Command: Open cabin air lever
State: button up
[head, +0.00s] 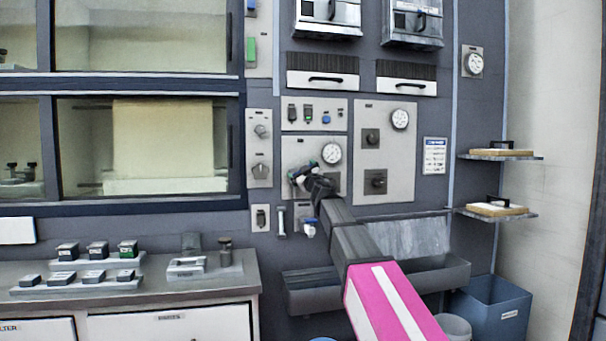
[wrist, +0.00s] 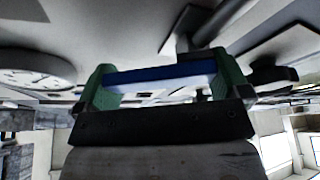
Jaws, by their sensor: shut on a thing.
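My gripper (head: 303,171) is up against the grey panel (head: 325,188) with the round gauge, just left of that gauge. In the wrist view its green fingers (wrist: 166,84) stand at either end of a blue bar with a pale lower face (wrist: 160,74), and they are shut on it. This bar appears to be the lever; no label on it can be read. In the head view my gripper and arm hide it.
The round gauge (head: 331,153) is close beside my gripper; a gauge also shows in the wrist view (wrist: 35,78). A grey trough (head: 430,277) runs under the panels. A counter (head: 190,283) with small boxes stands at left.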

aim_at(289, 168)
jog(key=n, duration=0.1)
jog(key=n+g+y, duration=0.1)
jog(key=n, duration=0.1)
jog(key=n+g, duration=0.1)
jog(key=shift+s+a+r+n, duration=0.1)
jog(key=shift+a+r+n, duration=0.2)
jog(key=shift+a+n, duration=0.1)
jog(key=n+g, duration=0.1)
jog(key=n, duration=0.1)
jog(key=n+y, duration=0.1)
jog(key=n, duration=0.1)
jog(key=shift+s+a+r+g, duration=0.15)
jog(key=shift+a+r+g, duration=0.05)
jog(key=shift+a+g, duration=0.2)
jog(key=shift+s+a+n+g+h, duration=0.1)
jog(key=shift+a+n+g, duration=0.2)
jog(key=shift+n, duration=0.6)
jog(key=shift+s+a+n+g+h, duration=0.15)
jog(key=shift+n+g, duration=0.15)
jog(key=shift+n, duration=0.6)
jog(key=shift+w+a+n+g+h, duration=0.1)
jog(key=shift+a+n+g, duration=0.2)
jog(key=shift+n, duration=0.6)
jog(key=shift+f, duration=0.1)
jog(key=o, duration=0.9)
jog(key=shift+s, duration=0.1)
jog(key=shift+d, duration=0.1)
jog(key=v, duration=1)
jog(key=shift+s+d, duration=0.15)
jog(key=shift+s, duration=0.15)
